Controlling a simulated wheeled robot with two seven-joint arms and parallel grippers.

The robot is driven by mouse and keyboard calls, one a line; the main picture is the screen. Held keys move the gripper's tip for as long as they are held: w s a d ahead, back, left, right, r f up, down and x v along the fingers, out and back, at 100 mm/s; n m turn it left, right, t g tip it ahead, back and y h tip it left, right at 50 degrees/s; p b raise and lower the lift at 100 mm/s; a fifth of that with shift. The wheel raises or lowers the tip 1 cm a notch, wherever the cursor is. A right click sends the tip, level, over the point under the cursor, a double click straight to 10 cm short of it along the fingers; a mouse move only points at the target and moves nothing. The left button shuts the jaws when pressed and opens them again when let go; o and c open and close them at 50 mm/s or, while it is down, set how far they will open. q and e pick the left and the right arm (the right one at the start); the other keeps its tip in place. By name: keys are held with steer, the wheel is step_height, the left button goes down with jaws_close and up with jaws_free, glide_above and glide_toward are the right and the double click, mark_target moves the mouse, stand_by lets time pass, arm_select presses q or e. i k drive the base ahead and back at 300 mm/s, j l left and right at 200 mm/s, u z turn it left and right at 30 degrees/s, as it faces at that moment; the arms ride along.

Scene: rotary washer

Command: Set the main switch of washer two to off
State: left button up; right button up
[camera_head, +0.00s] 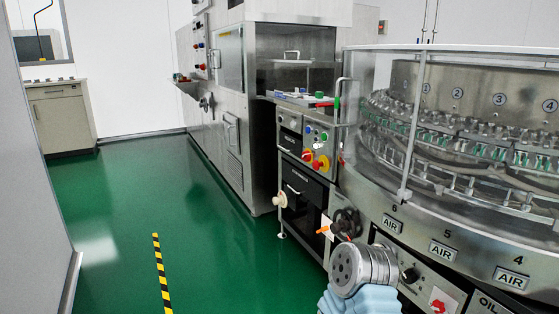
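The rotary washer (455,215) fills the right side, a curved steel machine with numbered stations and AIR plates. On its lower front are a black knob (411,275) and a red switch (437,304) on a pale plate, near the bottom edge. On the control panel (318,137) left of it are a red rotary switch on yellow (321,163) and another red knob (307,155). I cannot tell which is washer two's main switch, nor read its setting. Neither gripper shows; a grey and light-blue part, probably my arm, covers part of the lower front.
A tall steel cabinet machine (230,140) stands behind, at the centre. A black handwheel (346,223) and a pale knob (280,201) stick out beside the washer. Green floor (115,215) with a yellow-black stripe (161,270) is open at left. A low cabinet (62,118) stands far left.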

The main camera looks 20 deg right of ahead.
mark_target(306, 155)
steer(key=i+z, duration=0.4)
steer(key=i+j+z, duration=0.15)
steer(key=z, duration=0.25)
steer(key=i+j+z, duration=0.25)
steer(key=z, duration=0.2)
